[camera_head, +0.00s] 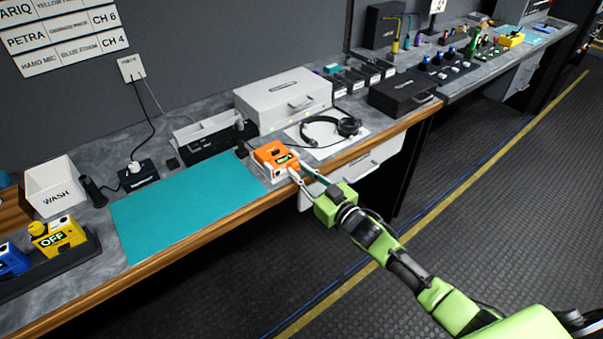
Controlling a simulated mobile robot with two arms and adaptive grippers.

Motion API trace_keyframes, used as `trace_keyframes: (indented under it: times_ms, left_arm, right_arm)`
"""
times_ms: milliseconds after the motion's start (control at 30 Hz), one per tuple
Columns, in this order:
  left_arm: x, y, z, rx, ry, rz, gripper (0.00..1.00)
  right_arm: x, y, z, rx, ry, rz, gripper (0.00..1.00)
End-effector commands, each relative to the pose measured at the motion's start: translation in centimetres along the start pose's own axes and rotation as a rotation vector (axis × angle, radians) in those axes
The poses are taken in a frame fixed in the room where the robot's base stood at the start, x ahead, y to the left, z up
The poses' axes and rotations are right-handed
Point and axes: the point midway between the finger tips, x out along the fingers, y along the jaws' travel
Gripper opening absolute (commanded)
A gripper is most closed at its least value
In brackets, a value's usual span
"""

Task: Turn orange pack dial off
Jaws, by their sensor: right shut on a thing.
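The orange pack (270,154) stands on the grey counter near its front edge, just right of the teal mat. A small display with green marks shows on its face; I cannot read it. My right gripper (295,172) reaches in from the lower right, with its fingers at the pack's right front corner. It is shut on a small part there, which looks like the pack's dial. The fingers hide most of the dial, so its setting cannot be told. My left gripper is not in view.
The teal mat (185,207) lies bare to the left. Headphones (330,130) lie on a white sheet just behind and right of the pack. A white case (283,103) stands behind. A yellow pack (57,236) marked OFF sits in a dark holder at far left.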

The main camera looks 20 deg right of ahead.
Motion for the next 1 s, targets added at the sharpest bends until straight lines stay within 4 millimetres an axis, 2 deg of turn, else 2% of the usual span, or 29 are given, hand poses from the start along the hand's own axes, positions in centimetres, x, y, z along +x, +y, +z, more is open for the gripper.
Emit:
trace_keyframes:
  times_ms: [700, 1000]
  left_arm:
    - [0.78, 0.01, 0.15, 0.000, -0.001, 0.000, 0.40]
    - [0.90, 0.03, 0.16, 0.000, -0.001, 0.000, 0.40]
  right_arm:
    - [-0.04, -0.02, 0.11, -0.420, -0.001, 0.001, 0.00]
    - [-0.04, -0.02, 0.10, -0.497, -0.002, 0.000, 0.00]
